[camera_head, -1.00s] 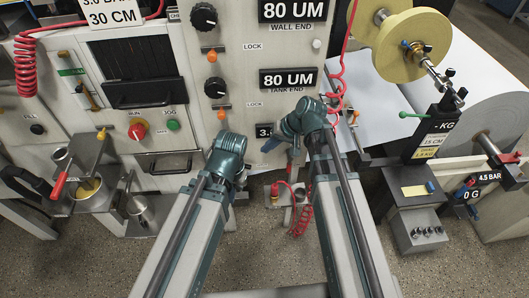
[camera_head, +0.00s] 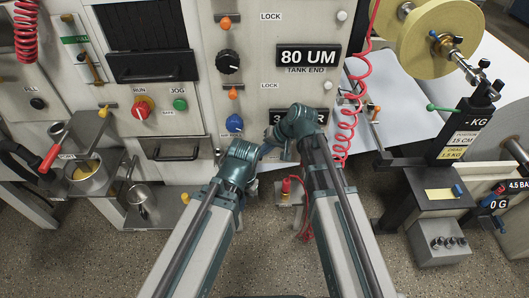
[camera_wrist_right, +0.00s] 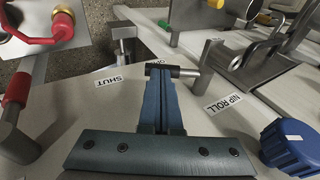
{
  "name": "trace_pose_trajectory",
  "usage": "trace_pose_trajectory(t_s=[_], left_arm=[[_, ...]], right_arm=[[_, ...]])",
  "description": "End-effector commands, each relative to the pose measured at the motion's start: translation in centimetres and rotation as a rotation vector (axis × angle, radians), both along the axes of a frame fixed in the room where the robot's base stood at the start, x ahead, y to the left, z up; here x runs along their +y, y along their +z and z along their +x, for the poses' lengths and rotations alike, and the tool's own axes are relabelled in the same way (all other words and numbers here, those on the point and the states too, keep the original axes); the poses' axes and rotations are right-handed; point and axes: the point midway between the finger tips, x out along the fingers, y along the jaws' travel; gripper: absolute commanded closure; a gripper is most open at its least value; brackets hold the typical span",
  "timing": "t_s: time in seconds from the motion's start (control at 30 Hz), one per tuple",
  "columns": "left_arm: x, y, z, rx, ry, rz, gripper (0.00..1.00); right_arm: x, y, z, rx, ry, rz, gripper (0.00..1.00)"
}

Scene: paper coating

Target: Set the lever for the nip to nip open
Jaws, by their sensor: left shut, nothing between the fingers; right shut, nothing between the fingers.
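In the right wrist view, a small dark metal lever (camera_wrist_right: 178,72) with a bar-shaped end lies across the tips of my right gripper (camera_wrist_right: 160,82), between a "SHUT" label (camera_wrist_right: 108,82) and a "NIP ROLL" label (camera_wrist_right: 224,103). A third label behind the fingertips is mostly hidden. The blue fingers are shut and empty, at or very near the lever; contact is unclear. In the head view my right gripper (camera_head: 272,138) is close to the panel, mostly hidden by its wrist. My left gripper (camera_head: 251,183) is low beside it, shut and apart from the panel.
A blue knob (camera_wrist_right: 290,148) is beside the fingers in the wrist view; it also shows in the head view (camera_head: 235,123). A coiled red hose (camera_head: 346,130) hangs right of my right arm.

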Motion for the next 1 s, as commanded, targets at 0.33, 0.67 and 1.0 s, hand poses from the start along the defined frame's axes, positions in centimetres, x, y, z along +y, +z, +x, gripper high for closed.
trace_pose_trajectory(t_s=[0.33,0.67,1.0], left_arm=[[0.0,-0.1,0.0,0.000,0.000,0.000,1.00],[0.0,-3.1,0.0,0.000,0.000,0.000,1.00],[0.0,-10.6,0.0,-0.001,0.000,0.002,1.00]], right_arm=[[0.0,0.0,0.0,0.000,0.000,0.002,1.00],[-0.1,-1.7,0.0,0.002,-0.003,0.118,1.00],[0.5,-4.6,0.0,0.000,-0.002,0.421,1.00]])
